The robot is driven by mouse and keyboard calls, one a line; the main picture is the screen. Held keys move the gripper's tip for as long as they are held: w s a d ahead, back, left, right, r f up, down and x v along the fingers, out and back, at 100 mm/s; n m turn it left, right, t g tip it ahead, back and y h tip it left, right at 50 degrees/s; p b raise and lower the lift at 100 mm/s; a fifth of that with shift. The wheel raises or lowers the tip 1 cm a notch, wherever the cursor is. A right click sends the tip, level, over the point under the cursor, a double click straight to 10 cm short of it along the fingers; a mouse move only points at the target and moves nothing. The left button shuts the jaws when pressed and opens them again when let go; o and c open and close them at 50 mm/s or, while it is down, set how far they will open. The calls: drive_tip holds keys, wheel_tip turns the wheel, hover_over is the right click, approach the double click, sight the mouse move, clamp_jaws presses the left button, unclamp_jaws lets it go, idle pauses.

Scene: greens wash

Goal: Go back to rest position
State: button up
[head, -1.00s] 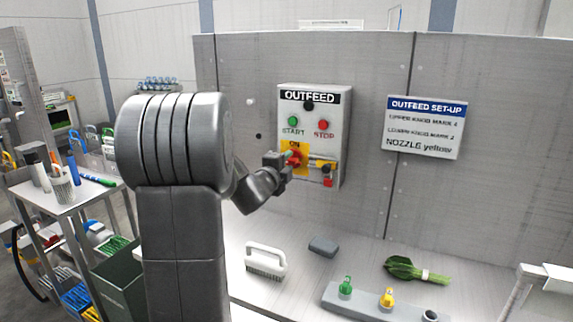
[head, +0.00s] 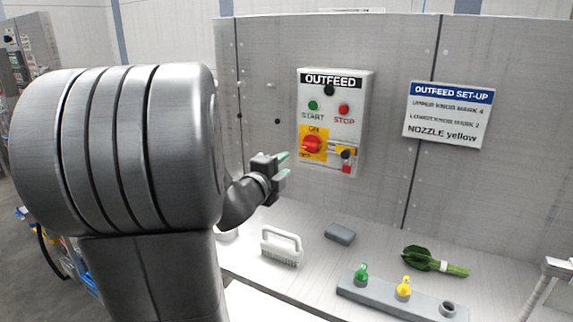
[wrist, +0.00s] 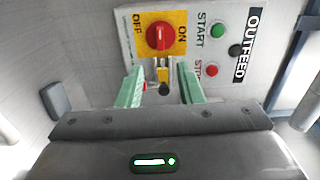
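My gripper (head: 284,165) is in front of the outfeed control box, a little left of its red knob and apart from it. Its two pale green fingers (wrist: 160,85) are spread with nothing between them. The control box (head: 360,108) is on the grey wall panel, with a green START button (head: 313,105), a red STOP button (head: 344,110) and a red rotary switch (head: 312,146) on a yellow plate. A small yellow-and-black latch piece with a red part (head: 346,158) is at its lower right. In the wrist view the red switch (wrist: 159,36) shows beyond the fingers.
On the metal counter lie a white brush (head: 281,246), a grey block (head: 340,234) and a bundle of greens (head: 435,262). A grey rack (head: 385,296) holds a green nozzle (head: 361,273) and a yellow nozzle (head: 403,288). A set-up sign (head: 449,114) is on the wall.

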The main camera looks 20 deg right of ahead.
sight(306, 147)
idle(0.3)
drive_tip(key=p+x, duration=0.1)
drive_tip(key=x, duration=1.3)
drive_tip(key=shift+s+p, duration=0.1)
drive_tip(key=shift+p, duration=0.25)
